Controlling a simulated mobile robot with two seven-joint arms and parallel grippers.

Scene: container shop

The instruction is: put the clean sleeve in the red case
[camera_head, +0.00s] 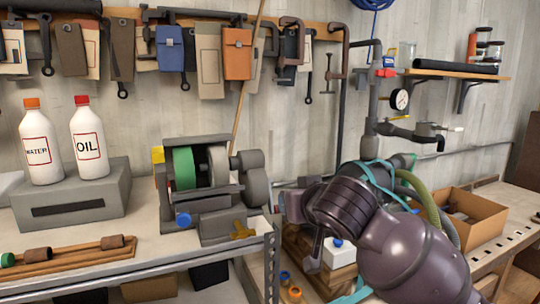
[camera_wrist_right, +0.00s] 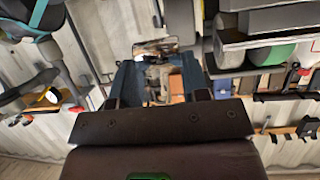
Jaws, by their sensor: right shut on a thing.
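My right arm comes in from the lower right in the head view. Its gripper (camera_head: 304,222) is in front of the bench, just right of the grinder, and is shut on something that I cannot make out. In the right wrist view the gripper's two fingers (camera_wrist_right: 160,88) show, with a cluttered background between them. Two rusty brown sleeves (camera_head: 115,241) lie on a wooden rack at the lower left. An orange-red case (camera_head: 237,53) hangs on the wall rail. I cannot tell which thing is the clean sleeve. My left gripper is not in view.
The bench grinder (camera_head: 212,175) stands at the bench's right end. Water (camera_head: 39,150) and oil (camera_head: 87,148) bottles stand on a grey block at left. A cardboard box (camera_head: 482,228) is at right. A blue case (camera_head: 170,50) and clamps hang on the wall.

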